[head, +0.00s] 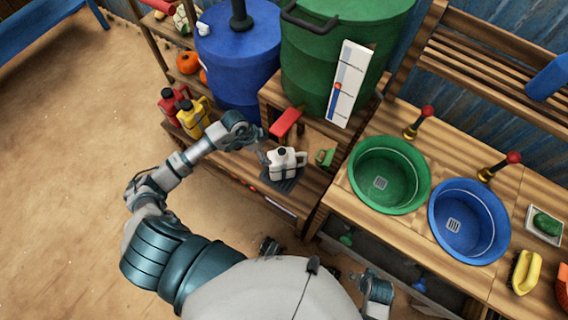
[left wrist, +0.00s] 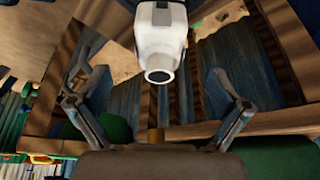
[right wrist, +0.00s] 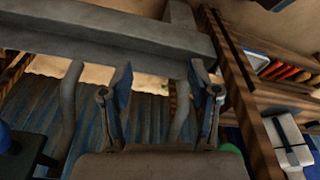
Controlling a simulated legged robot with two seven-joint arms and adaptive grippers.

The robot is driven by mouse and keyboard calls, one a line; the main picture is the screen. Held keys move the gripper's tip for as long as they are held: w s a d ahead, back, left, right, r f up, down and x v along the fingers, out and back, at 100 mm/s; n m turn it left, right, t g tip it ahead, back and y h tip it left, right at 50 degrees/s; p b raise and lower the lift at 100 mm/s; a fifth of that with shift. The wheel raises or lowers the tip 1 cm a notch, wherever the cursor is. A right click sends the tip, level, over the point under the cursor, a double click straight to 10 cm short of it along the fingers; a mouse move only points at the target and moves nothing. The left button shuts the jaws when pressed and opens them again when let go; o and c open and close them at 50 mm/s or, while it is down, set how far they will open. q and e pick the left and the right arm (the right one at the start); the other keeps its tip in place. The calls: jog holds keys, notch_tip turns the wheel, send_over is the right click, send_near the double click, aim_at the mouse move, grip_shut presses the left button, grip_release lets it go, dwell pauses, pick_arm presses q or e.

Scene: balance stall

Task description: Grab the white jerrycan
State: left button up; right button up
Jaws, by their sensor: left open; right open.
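The white jerrycan (head: 284,165) stands upright on a dark plate (head: 281,179) on the wooden stall, its black cap up and its handle to the right. My left gripper (head: 262,146) is close by at its upper left, open and empty. In the left wrist view its two fingers (left wrist: 160,112) are spread wide. A white shape with a dark round end lies ahead between them; I cannot tell for sure if it is the jerrycan. My right gripper (right wrist: 160,95) is open with nothing between its fingers, away from the jerrycan.
A red block (head: 285,122) and a green object (head: 325,157) flank the white jerrycan. Blue (head: 237,60) and green barrels (head: 313,60) stand behind; green (head: 415,199) and blue basins (head: 442,232) sit right.

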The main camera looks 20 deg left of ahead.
aim_at(275, 157)
pick_arm(q)
jog(key=b+x, duration=0.1)
jog(key=x, duration=0.4)
jog(key=shift+d+f, duration=0.15)
jog(key=shift+f, duration=0.05)
jog(key=shift+w+d+f, duration=0.1)
jog(key=shift+d+f, duration=0.05)
jog(key=shift+f, duration=0.2)
jog(key=shift+b+x, duration=0.7)
jog(key=shift+x, duration=0.5)
jog(key=x, duration=0.2)
jog(key=shift+w+f+b, duration=0.2)
jog(key=shift+f+b, duration=0.1)
jog(key=shift+b, duration=0.1)
jog(key=shift+r, duration=0.1)
pick_arm(e)
jog(key=w+a+r+t, duration=0.1)
jog(key=w+r+t, duration=0.1)
jog(key=r, duration=0.4)
jog(key=shift+w+r+t+y, duration=0.3)
jog(key=shift+w+t, duration=0.1)
jog(key=shift+w, duration=0.35)
pick_arm(q)
jog(key=c, duration=1.5)
jog(key=shift+c, duration=1.3)
jog(key=shift+r, duration=0.1)
